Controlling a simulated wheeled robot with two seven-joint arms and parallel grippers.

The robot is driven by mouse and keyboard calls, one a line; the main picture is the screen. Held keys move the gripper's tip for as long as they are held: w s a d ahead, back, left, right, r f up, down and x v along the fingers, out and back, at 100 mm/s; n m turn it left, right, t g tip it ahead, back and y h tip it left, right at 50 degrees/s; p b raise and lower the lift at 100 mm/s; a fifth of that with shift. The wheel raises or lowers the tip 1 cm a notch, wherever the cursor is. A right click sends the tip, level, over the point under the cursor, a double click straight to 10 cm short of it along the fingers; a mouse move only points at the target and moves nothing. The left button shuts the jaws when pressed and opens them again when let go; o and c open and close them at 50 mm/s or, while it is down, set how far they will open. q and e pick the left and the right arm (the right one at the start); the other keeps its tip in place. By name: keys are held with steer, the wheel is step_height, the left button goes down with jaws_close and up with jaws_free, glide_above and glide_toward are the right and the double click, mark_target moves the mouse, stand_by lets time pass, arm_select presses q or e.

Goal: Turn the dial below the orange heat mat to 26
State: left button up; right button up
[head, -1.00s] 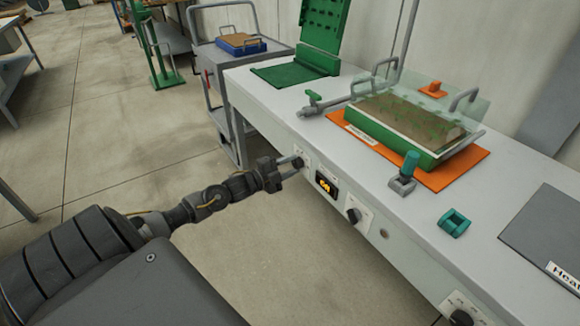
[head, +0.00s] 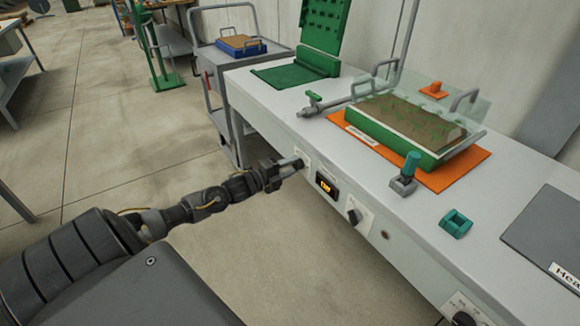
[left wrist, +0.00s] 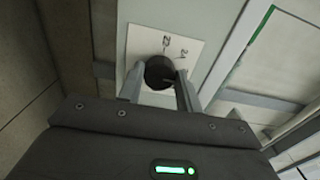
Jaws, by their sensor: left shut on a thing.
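The orange heat mat (head: 473,172) lies on the white bench under a green planted tray (head: 395,142). On the bench front below it, a black dial (left wrist: 159,70) sits on a white plate (left wrist: 186,44) with printed numbers; two that show look like 22 and 24. My left gripper (head: 297,164) reaches the bench front and is shut on this dial. In the left wrist view its two fingers (left wrist: 159,88) stand either side of the dial. The dial is mostly hidden in the head view. The dial's pointer setting cannot be read. My right gripper is not in view.
A second black dial (head: 354,216) is further right, and a third (head: 463,318) at the bottom edge. A grey trolley (head: 222,95) stands behind left.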

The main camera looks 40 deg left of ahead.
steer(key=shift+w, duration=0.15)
arm_select(q)
steer(key=o, duration=1)
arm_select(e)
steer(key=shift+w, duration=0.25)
arm_select(q)
steer(key=v, duration=1.1)
steer(key=shift+p, duration=0.4)
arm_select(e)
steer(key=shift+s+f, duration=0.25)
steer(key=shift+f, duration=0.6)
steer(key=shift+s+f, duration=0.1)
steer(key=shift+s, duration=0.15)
